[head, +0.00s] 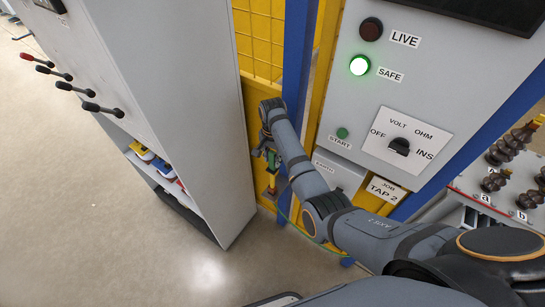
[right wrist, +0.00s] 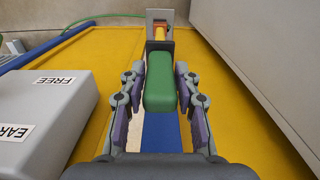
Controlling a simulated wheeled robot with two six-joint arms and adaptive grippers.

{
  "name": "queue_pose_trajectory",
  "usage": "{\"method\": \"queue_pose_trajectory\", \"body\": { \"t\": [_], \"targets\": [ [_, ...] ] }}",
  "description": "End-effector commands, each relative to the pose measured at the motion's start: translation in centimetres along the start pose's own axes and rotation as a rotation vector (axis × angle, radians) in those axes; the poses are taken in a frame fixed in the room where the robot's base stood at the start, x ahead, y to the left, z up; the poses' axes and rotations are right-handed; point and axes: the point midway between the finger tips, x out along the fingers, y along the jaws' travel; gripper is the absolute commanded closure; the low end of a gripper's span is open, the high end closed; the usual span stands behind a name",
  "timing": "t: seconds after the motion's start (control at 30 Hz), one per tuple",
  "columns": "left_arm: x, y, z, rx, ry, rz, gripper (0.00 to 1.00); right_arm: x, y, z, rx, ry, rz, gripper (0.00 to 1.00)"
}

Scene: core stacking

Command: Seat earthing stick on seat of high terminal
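The earthing stick shows its green handle (right wrist: 160,82) in the right wrist view, with a yellow-orange part beyond it at a grey bracket (right wrist: 160,20). In the head view the stick's green part (head: 272,160) is small, upright and partly hidden by my arm. My right gripper (right wrist: 160,72) has one finger on each side of the handle, with narrow gaps that look open. It also shows in the head view (head: 266,152). Dark ribbed terminal posts (head: 510,143) stand at the right, near labels a and b; which is the high terminal I cannot tell. My left gripper is out of view.
A grey panel (head: 350,120) shows a lit green SAFE lamp (head: 359,65) and a dial (head: 399,146). A grey box (right wrist: 45,110) marked FREE is beside my right gripper. A tall grey cabinet (head: 190,110) stands left. A green cable (right wrist: 75,28) runs from the bracket.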

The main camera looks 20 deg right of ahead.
Motion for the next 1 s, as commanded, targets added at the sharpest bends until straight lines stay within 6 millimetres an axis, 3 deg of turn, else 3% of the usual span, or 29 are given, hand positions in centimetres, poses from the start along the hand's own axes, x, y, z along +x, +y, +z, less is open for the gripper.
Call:
{"method": "queue_pose_trajectory", "body": {
  "t": [0.1, 0.37, 0.53, 0.87, 0.9, 1.0],
  "targets": [
    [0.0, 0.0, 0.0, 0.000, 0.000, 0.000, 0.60, 0.0, 0.0, 0.0, 0.000, 0.000, 0.000, 0.50],
    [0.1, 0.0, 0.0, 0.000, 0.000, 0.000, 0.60, 0.0, 0.0, 0.0, 0.000, 0.000, 0.000, 0.50],
    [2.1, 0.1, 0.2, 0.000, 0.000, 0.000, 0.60, 0.8, 0.0, 0.0, 0.000, 0.001, -0.001, 0.50],
    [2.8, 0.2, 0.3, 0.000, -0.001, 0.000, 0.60, -7.9, 0.0, 0.7, 0.000, 0.003, -0.004, 0.50],
    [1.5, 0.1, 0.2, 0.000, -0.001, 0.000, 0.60, -9.2, 0.1, 0.7, 0.000, 0.000, 0.000, 0.50],
    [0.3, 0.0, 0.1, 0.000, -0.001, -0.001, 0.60, -10.3, 0.1, 0.8, 0.000, 0.000, 0.001, 0.50]
  ]
}}
